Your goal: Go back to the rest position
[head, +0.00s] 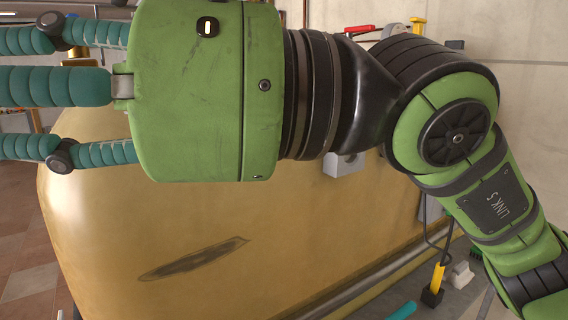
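My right arm comes in from the right and crosses the upper part of the head view. Its green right gripper (15,88) points left. Its teal segmented fingers are straight and spread apart, with nothing visible between them. The fingertips run to or past the left edge, so their very ends are hidden. The gripper is in front of a large yellow-tan tank (330,235) and covers the tank's upper part; I cannot tell whether they touch. My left gripper is not in view.
The tank has a dark scraped patch (195,259). Pipes (350,291) run along its lower right side. A red-handled fitting (360,29) and a yellow handle (418,24) are behind my arm. A yellow-and-black part (435,287) stands at lower right. Tiled floor (20,245) is open at left.

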